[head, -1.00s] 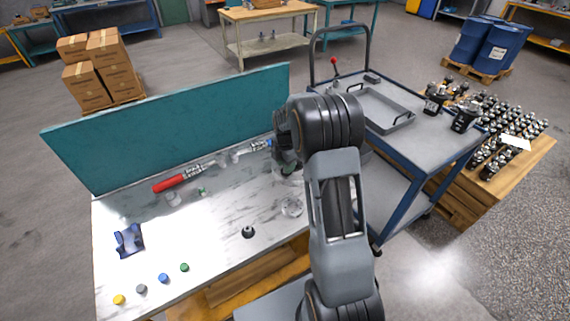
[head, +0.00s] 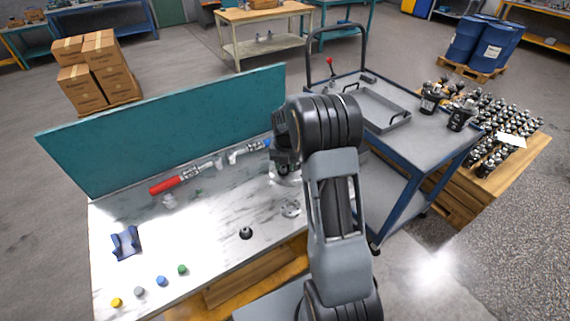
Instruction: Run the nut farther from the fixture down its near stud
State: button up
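My gripper is mostly hidden behind my dark wrist, over the far right part of the workbench (head: 215,250). Its fingertips cannot be made out, nor whether it holds anything. Just below the wrist, a pale metallic piece (head: 284,179) shows in part on the bench; I cannot tell if it is the fixture. The nuts and studs cannot be told apart there. A pale ring-shaped part (head: 291,208) lies in front of it. A small dark domed part (head: 246,232) stands further left and nearer.
A blue cradle (head: 126,243) and small yellow, grey, blue and green caps (head: 182,269) are at left. A cart (head: 395,155) stands at right.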

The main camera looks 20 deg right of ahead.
jog(key=shift+w+r+n, duration=0.1)
jog(key=shift+n, duration=0.2)
jog(key=shift+w+a+r, duration=0.15)
jog(key=shift+w+r, duration=0.05)
jog(key=shift+w, duration=0.1)
dwell(0.4)
jog(key=shift+w, duration=0.1)
jog(key=shift+c, duration=0.6)
jog(key=shift+f, duration=0.15)
grip_shut()
jog(key=m, duration=0.5)
jog(key=shift+f, duration=0.15)
jog(key=shift+o, duration=0.6)
grip_release()
jog(key=shift+f, duration=0.1)
jog(key=shift+s, duration=0.25)
